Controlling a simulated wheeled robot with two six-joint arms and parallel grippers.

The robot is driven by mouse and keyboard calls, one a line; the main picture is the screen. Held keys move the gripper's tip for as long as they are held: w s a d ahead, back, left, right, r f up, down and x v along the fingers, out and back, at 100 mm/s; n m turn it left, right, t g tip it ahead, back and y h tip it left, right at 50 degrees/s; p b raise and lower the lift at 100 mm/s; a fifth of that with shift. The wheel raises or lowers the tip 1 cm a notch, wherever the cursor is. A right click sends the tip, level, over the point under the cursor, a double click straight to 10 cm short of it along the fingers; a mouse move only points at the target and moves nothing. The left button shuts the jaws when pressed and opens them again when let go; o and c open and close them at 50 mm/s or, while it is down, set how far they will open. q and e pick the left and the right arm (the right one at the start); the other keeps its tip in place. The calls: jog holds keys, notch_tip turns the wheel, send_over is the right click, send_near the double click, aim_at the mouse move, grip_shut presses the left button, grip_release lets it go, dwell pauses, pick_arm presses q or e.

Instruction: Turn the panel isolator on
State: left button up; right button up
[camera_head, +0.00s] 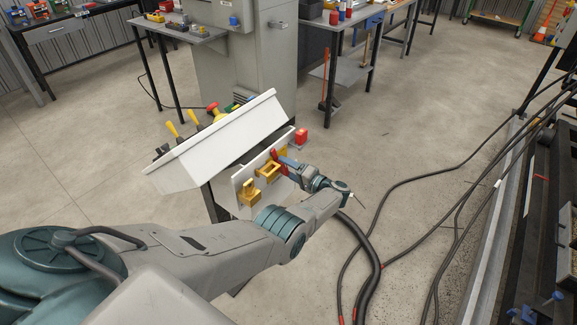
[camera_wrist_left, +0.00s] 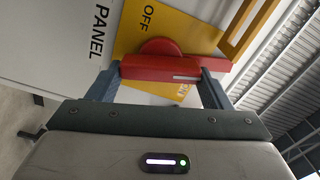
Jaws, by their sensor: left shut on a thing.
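The panel isolator has a red handle (camera_wrist_left: 150,68) with a round red hub on a yellow plate (camera_wrist_left: 130,36). The plate reads OFF at its upper left in the wrist view; partly hidden letters show at its lower right, below the handle. The word PANEL is on the white board beside it. My left gripper (camera_wrist_left: 160,78) has its fingers at both ends of the handle and is shut on it. In the head view the left gripper (camera_head: 281,162) reaches the front board (camera_head: 240,180) under the sloped console, partly covering the isolator. My right gripper is in neither view.
The sloped white console (camera_head: 222,142) above carries several yellow-handled and red controls. Yellow brackets (camera_head: 249,193) stand out from the board left of the gripper, and a red block (camera_head: 301,137) is at its right end. Black cables (camera_head: 372,250) lie on the floor to the right.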

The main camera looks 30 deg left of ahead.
pick_arm(q)
jog(key=shift+f+m, duration=0.1)
jog(key=shift+m, duration=1.5)
jog(key=o, duration=1)
jog(key=shift+d, duration=0.1)
jog(key=d, duration=1)
jog(key=shift+s+d, duration=0.35)
jog(key=shift+s, duration=0.05)
jog(key=shift+f, duration=0.1)
